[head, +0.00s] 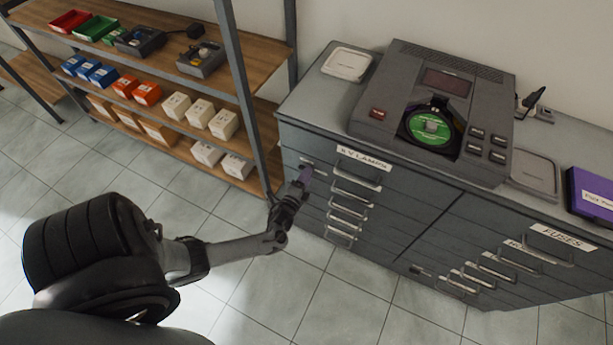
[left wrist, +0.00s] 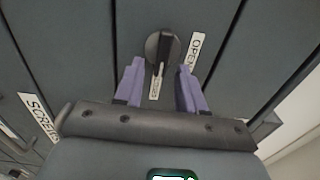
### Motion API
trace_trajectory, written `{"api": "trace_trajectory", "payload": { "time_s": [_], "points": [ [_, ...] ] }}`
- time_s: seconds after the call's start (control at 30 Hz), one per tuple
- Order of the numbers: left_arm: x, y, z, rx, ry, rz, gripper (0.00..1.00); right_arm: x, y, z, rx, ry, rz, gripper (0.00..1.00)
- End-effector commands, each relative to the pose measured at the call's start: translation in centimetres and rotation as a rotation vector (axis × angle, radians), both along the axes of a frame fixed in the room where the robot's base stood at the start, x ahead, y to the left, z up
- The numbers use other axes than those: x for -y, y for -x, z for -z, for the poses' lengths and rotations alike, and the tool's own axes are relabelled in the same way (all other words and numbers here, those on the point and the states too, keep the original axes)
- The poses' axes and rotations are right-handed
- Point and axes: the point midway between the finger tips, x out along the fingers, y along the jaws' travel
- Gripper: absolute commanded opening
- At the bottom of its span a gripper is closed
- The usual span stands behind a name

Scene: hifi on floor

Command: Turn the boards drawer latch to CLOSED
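The latch (left wrist: 163,47) is a round dark knob with a black bar handle on a grey drawer front. Its bar lies roughly up and down in the left wrist view. A white OPEN label (left wrist: 195,48) is right of it, and a small, hard-to-read label (left wrist: 156,86) sits just below it. My left gripper (left wrist: 161,68) has two purple fingers spread apart, one on each side of the lower end of the latch, with a gap to it. In the head view the left gripper (head: 304,176) is at the cabinet's left front and hides the latch. My right gripper is not in view.
The grey drawer cabinet (head: 390,215) has several drawers with handles and a FUSES label (head: 557,236). On top stand a grey device (head: 420,90) with a green disc and a purple box (head: 590,190). A loaded shelf (head: 215,95) stands left.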

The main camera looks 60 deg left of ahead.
Motion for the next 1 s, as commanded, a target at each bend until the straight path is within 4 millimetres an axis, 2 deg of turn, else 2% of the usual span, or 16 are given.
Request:
{"api": "trace_trajectory", "payload": {
  "time_s": [0.17,0.6,0.8,1.0],
  "points": [
    [1.0,1.6,0.0,-0.003,0.002,0.001,0.39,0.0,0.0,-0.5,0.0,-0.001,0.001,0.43],
    [4.8,7.5,0.0,-0.001,0.002,0.001,0.39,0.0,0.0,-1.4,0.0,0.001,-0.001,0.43],
    [5.6,8.7,0.0,-0.001,0.001,0.0,0.39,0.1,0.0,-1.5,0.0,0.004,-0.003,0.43],
    [5.7,9.0,0.0,-0.001,0.001,0.0,0.39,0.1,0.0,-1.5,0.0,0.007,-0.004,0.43]
  ]
}}
